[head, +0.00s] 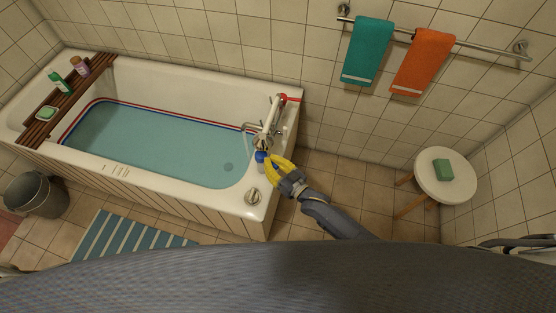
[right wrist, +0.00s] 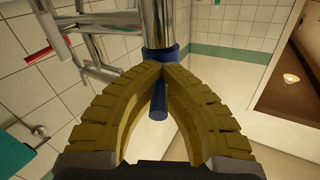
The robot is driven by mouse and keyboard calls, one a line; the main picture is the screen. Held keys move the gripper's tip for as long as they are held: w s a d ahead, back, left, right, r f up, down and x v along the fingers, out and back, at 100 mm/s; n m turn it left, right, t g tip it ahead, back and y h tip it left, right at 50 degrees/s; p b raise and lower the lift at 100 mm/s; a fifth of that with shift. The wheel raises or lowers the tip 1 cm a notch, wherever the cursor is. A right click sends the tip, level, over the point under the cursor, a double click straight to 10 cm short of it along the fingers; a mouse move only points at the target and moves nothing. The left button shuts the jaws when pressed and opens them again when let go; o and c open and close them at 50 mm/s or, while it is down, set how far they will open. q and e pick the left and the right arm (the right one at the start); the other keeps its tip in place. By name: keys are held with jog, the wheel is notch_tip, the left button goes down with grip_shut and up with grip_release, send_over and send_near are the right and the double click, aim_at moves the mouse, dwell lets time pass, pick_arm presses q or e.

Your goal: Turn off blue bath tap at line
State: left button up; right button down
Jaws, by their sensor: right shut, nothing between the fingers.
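The blue bath tap (head: 260,156) sits at the near end of the chrome mixer on the tub's right rim. In the right wrist view it is a blue collar with a short blue lever (right wrist: 158,104) pointing toward me. My right gripper (head: 269,161) has yellow fingers, shut with the tips together at the blue tap; the lever shows just below where the tips meet (right wrist: 160,68). I cannot tell if they touch it. Water (head: 150,140) fills much of the bathtub, its edge close below the blue line (head: 75,122). A red line runs above it. My left gripper is not in view.
A red tap (head: 290,98) is at the mixer's far end. A stool (head: 445,190) with green soap is to the right. Towels hang on the wall rail. A wooden rack (head: 50,108) crosses the tub's left end.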

aim_at(278, 169)
jog(key=shift+w+a+r, duration=0.1)
jog(key=shift+w+r, duration=0.15)
jog(key=shift+r, duration=0.2)
jog(key=c, duration=1.8)
grip_release()
jog(key=shift+c, duration=0.2)
jog(key=o, duration=0.4)
jog(key=shift+s+f, duration=0.15)
jog(key=shift+f, duration=0.1)
jog(key=shift+s, duration=0.1)
jog(key=shift+v, duration=3.7)
jog(key=shift+o, duration=0.2)
